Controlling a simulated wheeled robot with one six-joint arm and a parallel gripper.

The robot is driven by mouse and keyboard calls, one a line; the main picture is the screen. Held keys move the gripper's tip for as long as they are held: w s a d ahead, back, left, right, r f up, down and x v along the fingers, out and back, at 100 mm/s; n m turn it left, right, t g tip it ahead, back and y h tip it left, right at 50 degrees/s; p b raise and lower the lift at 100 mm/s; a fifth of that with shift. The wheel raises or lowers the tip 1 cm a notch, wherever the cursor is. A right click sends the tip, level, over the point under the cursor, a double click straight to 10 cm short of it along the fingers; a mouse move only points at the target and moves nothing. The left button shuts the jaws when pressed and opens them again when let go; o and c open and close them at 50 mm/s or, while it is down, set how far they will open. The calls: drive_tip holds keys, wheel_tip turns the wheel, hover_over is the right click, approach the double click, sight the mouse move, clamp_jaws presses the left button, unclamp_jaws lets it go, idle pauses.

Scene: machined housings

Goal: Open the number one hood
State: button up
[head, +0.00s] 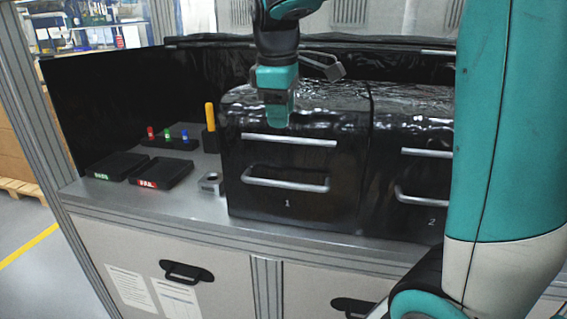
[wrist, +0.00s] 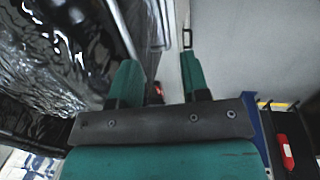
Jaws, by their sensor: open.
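The number one hood (head: 340,160) is a glossy black box, closed, with a "1" on its front. It has an upper silver bar (head: 288,140) and a lower silver handle (head: 286,183). My gripper (head: 279,112) points down in front of the hood's upper front, above the upper bar. In the wrist view my gripper (wrist: 158,65) has its two green fingers apart with nothing held between them. The glossy black hood surface (wrist: 65,50) fills the left of that view. I cannot tell whether the fingers touch the hood.
The number two hood (head: 412,135) stands to the right, partly hidden by my arm. Two black trays (head: 118,166), a rack with coloured pegs (head: 168,138), a yellow upright handle (head: 210,116) and a metal part (head: 210,183) are on the bench left of the hood.

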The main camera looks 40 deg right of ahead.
sight(284, 182)
drive_tip(key=f, duration=0.5)
drive_tip(key=w+d+f+p, duration=0.1)
drive_tip(key=f, duration=0.5)
drive_tip(key=w+d+f+p, duration=0.1)
drive_tip(key=f, duration=0.4)
drive_tip(key=shift+d+f, duration=0.15)
drive_tip(key=shift+f, duration=0.2)
clamp_jaws()
